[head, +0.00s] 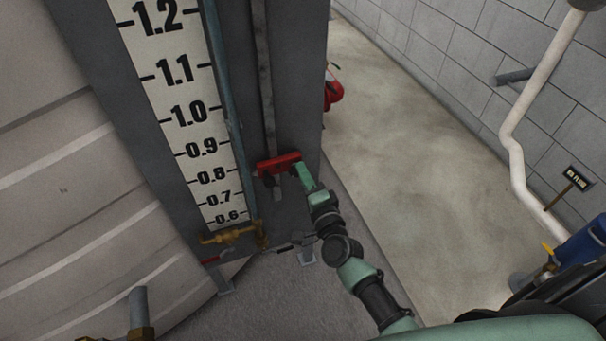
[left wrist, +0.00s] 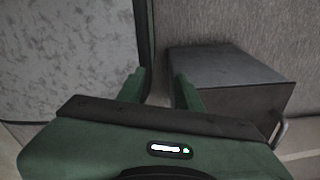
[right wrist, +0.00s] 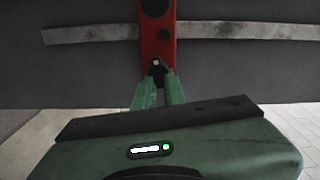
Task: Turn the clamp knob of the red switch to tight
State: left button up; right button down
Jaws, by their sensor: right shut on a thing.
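The red switch (head: 279,162) is a red block on the dark grey panel beside the level scale, over a vertical metal strip. In the right wrist view the red switch (right wrist: 157,32) stands upright across the strip, with dark round parts on it. My right gripper (right wrist: 157,80) is shut on the dark clamp knob (right wrist: 156,66) at the near end of the switch; the fingertips partly hide it. In the head view my right gripper (head: 299,172) is at the switch's right end. My left gripper (left wrist: 160,88) is open and empty.
The white level scale (head: 187,110) is left of the switch. Below it are a brass valve (head: 230,234) and thin pipe. A dark grey box (left wrist: 225,80) is near my left gripper. Clear floor (head: 420,180) lies right of the panel, towards the block wall.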

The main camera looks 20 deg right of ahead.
jog(key=shift+m, duration=0.7)
jog(key=c, duration=1.5)
grip_release()
jog(key=s+b, duration=0.1)
jog(key=s, duration=0.6)
jog(key=shift+s+d, duration=0.15)
jog(key=shift+s, duration=0.25)
jog(key=shift+f, duration=0.1)
